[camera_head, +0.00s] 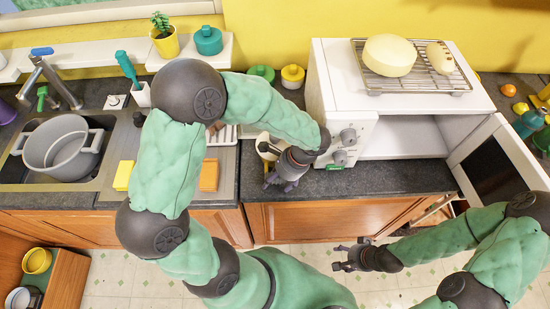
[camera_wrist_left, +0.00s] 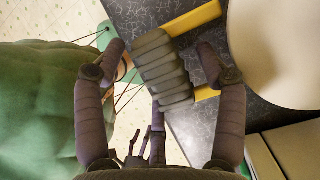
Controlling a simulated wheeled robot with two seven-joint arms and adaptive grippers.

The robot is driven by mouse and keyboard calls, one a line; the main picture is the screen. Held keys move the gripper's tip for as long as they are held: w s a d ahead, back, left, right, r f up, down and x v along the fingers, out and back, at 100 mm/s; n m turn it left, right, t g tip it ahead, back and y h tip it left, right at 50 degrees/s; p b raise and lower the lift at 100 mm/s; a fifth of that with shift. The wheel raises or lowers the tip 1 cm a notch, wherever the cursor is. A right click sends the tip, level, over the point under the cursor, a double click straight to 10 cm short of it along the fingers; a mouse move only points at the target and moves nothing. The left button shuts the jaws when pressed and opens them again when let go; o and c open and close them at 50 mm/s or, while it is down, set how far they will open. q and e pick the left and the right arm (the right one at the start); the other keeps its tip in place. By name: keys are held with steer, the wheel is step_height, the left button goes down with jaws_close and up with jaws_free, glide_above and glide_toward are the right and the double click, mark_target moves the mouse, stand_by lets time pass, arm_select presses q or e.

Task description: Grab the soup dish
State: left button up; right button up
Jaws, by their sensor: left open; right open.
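A cream rounded dish (camera_head: 264,146) stands on the dark counter left of the oven, mostly hidden by my left arm; it may be the soup dish. A large cream round surface (camera_wrist_left: 285,45) fills the upper right of the left wrist view, likely the same dish. My left gripper (camera_head: 279,184) is open just in front of it, over the counter's front edge. In the left wrist view, a grey ribbed piece (camera_wrist_left: 162,68) with yellow bars lies between the fingers; I cannot tell what it is. My right gripper (camera_head: 344,258) is open and empty over the floor.
A white oven (camera_head: 340,95) with its door open stands to the right, a rack (camera_head: 412,78) with pale items on top. A grey pot (camera_head: 62,150) sits in the sink. Yellow (camera_head: 124,175) and orange (camera_head: 209,175) sponges lie between. Bowls (camera_head: 37,261) sit low at left.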

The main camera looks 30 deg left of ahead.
arm_select(q)
steer(key=shift+r, duration=0.1)
jaws_close()
steer(key=shift+w+r, duration=0.1)
